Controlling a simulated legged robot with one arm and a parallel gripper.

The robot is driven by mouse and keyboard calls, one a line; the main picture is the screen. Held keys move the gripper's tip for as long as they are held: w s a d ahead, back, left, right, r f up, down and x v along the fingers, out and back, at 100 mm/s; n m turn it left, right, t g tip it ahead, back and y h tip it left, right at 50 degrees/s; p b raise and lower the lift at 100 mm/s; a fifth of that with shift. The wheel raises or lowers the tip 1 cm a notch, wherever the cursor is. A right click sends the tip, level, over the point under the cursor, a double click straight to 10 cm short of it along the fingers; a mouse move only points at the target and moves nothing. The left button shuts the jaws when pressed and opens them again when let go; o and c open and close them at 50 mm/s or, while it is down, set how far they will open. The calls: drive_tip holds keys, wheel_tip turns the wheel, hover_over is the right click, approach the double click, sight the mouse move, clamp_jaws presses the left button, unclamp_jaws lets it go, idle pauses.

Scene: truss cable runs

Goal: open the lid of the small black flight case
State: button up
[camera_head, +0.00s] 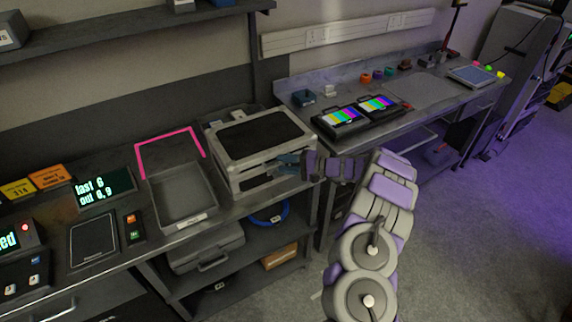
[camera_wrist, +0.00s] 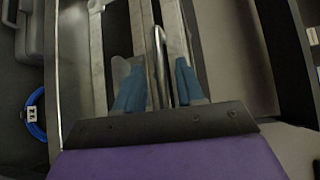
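The small black flight case (camera_head: 258,138) stands on the left bench in the head view, with a black top panel, pale metal edges and corners. Its lid is down. My gripper (camera_head: 290,160) is at the right part of its front side. In the wrist view, the two blue fingers of my gripper (camera_wrist: 158,82) stand apart. A thin shiny metal bar (camera_wrist: 158,50) lies between them, with small gaps that seem to show on both sides. Whether the fingers touch the case cannot be told. Pale metal edging (camera_wrist: 139,30) of the case fills the area ahead of the fingers.
A grey tray (camera_head: 183,222) and a pink outline (camera_head: 140,150) lie left of the case. Two colour-bar screens (camera_head: 358,112) are on the right bench. A grey hard case (camera_head: 205,250) and a blue cable coil (camera_head: 270,220) are on the shelf below.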

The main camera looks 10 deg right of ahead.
clamp_jaws()
idle(0.4)
